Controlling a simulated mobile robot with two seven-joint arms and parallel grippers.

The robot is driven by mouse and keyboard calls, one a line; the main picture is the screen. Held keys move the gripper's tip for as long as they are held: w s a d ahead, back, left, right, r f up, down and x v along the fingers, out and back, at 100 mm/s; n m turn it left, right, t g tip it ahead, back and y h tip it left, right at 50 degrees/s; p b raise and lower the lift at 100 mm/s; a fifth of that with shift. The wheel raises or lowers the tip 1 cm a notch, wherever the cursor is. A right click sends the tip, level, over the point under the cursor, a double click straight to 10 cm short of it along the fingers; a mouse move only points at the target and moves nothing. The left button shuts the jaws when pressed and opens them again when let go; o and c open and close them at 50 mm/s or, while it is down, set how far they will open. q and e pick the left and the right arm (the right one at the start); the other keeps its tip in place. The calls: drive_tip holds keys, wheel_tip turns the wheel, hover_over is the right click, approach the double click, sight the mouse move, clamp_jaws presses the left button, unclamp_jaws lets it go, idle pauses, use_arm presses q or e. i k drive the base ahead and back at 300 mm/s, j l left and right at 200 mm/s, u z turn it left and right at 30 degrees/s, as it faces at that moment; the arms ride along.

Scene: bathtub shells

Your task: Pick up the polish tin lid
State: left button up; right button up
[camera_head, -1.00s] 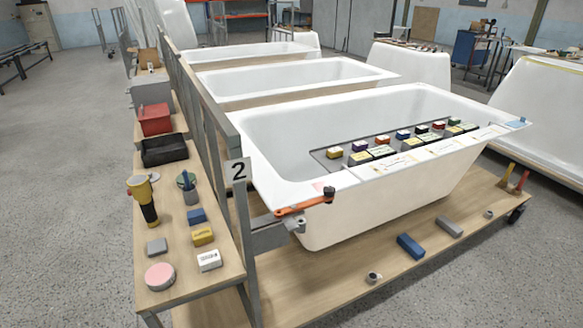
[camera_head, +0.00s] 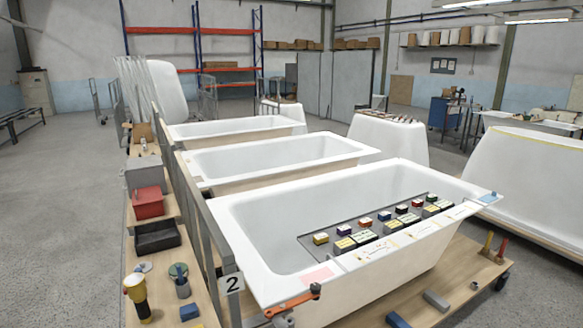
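A small, flat, pale grey disc (camera_head: 145,267), which may be the polish tin lid, lies on the narrow wooden side shelf at the lower left. It is just in front of the black bin (camera_head: 157,238) and behind the yellow-headed tool (camera_head: 136,296). It is too small to make out any detail. The round pink-topped tin seen earlier on the shelf's near end is out of view now. Neither of my grippers shows.
A red bin (camera_head: 148,203) stands behind the black bin. A cup-like holder (camera_head: 181,280) and a blue block (camera_head: 189,312) stand nearby. Open floor (camera_head: 60,230) lies left.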

sight(147, 267)
drive_tip(key=u, duration=1.3)
